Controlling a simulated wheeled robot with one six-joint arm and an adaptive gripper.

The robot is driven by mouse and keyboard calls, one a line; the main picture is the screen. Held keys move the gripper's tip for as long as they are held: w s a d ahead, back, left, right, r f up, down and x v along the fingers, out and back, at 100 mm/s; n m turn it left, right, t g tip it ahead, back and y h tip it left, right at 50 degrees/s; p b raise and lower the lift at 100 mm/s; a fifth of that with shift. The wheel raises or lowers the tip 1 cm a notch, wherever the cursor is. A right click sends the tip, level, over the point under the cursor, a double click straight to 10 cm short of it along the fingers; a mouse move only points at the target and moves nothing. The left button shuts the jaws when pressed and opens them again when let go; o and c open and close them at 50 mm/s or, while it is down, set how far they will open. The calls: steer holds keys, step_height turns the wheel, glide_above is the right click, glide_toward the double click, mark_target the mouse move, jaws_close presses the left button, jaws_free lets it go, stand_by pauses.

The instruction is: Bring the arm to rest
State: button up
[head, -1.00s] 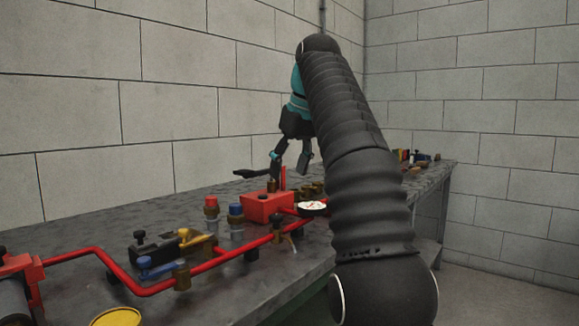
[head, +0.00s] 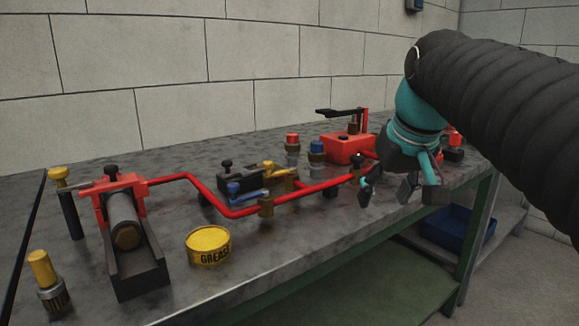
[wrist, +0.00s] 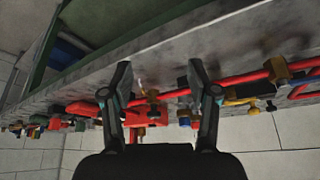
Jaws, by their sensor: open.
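My gripper (head: 405,190) hangs from my black ribbed arm at the right of the head view. Its fingers are spread apart with nothing between them. It is in front of the red pipe (head: 300,192) and the red pump box (head: 348,147), near the bench's front edge. In the wrist view my gripper (wrist: 160,85) shows two dark fingers standing apart, with the red pipe (wrist: 238,79) and bench fittings beyond them. I cannot tell how far the fingers are from the fittings. My arm covers the right part of the bench.
The grey bench (head: 290,262) carries a yellow grease tin (head: 208,246), a pump cylinder in a red bracket (head: 122,215), a yellow-capped fitting (head: 45,280), and red and blue capped fittings (head: 317,152). A blue bin (head: 455,228) sits on a lower shelf. A block wall (head: 230,70) stands behind.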

steer(key=s+f, duration=0.7)
steer(key=f, duration=0.4)
steer(key=s+f+m, duration=0.1)
steer(key=s+f, duration=0.7)
steer(key=f, duration=0.2)
steer(key=shift+s+f+t+h, duration=0.2)
steer(key=shift+f+t+h, duration=0.1)
steer(key=shift+f, duration=0.1)
